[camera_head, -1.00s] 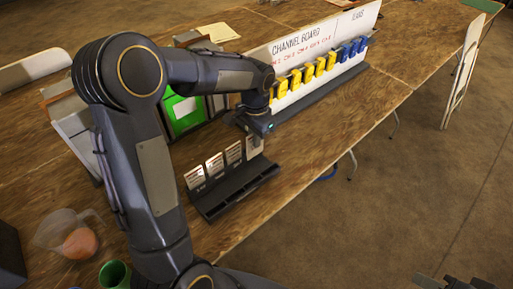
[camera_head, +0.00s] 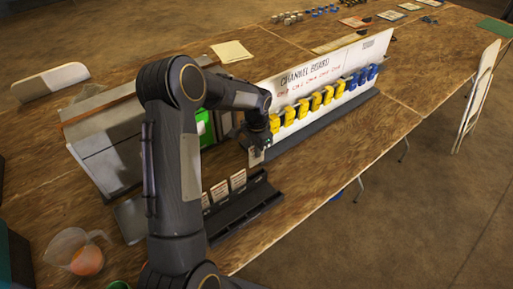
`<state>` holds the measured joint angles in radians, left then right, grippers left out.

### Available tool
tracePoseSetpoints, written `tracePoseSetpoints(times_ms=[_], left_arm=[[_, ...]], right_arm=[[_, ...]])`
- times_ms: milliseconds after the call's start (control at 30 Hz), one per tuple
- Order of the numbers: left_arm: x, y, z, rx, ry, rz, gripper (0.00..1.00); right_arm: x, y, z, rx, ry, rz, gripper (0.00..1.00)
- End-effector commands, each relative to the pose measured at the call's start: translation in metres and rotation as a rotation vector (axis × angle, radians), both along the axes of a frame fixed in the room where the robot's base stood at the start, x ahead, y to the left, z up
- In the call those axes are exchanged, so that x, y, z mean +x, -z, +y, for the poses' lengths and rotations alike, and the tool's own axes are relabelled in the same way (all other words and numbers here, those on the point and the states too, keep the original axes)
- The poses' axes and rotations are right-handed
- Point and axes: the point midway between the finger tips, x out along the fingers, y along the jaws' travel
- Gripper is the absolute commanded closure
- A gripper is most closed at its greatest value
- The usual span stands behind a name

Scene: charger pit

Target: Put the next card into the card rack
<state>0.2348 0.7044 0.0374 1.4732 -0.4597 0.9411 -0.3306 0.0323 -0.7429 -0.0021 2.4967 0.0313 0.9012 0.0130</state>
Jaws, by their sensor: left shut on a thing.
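The dark card rack (camera_head: 246,208) lies on the wooden table, right of my left upper arm. Several light cards with reddish print, such as this card (camera_head: 238,180), stand in a row in it. My arm covers the rack's left end. My left gripper (camera_head: 257,150) points down above the far right part of the rack. It is shut on a pale card (camera_head: 257,158), which hangs higher than the row of standing cards. I cannot tell whether its lower edge touches the rack. My right gripper is not in view.
The channel board (camera_head: 325,70) with yellow and blue clips stands just right of my left gripper. A green item (camera_head: 205,127) and a grey case (camera_head: 105,150) lie behind my arm. A clear jug (camera_head: 76,250) stands at lower left.

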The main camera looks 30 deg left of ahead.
Motion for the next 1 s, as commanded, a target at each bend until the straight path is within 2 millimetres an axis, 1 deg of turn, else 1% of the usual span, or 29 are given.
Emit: tracePoseSetpoints(times_ms=[33,733,1000], left_arm=[[0.000,0.005,0.000,0.000,0.000,0.001,1.00],[0.000,0.047,0.000,-0.001,-0.001,0.001,1.00],[0.000,0.064,0.000,-0.001,0.000,0.001,1.00]], right_arm=[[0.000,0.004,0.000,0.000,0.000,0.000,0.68],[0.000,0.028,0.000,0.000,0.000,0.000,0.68],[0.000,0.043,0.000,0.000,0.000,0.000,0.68]])
